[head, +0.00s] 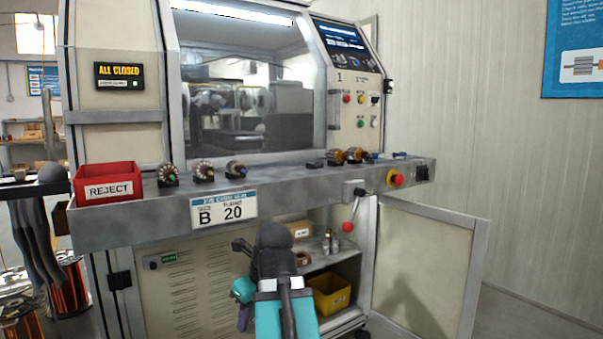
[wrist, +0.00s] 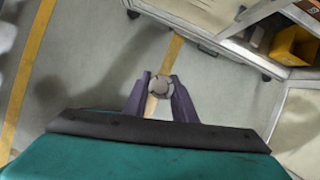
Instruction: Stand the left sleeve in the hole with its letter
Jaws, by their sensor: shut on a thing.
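In the wrist view my gripper (wrist: 160,92) is shut on a grey, round-ended metal piece that looks like a sleeve (wrist: 160,86). It is held between the two purple fingers above the open floor, clear of any surface. In the head view a purple finger (head: 245,317) shows low beside my arm, in front of the machine's lower panel; the held piece is hidden there. Two metal cylinders (head: 330,243) stand on the upper shelf (head: 345,259) of the open cabinet. Lettered holes cannot be made out in either view.
The bench ledge (head: 290,205) carries a red REJECT bin (head: 106,184), several armatures (head: 204,171) and a sign (head: 223,209) reading B and 20. The cabinet door (head: 428,265) stands open at right. A yellow bin (head: 330,297) sits low in the cabinet.

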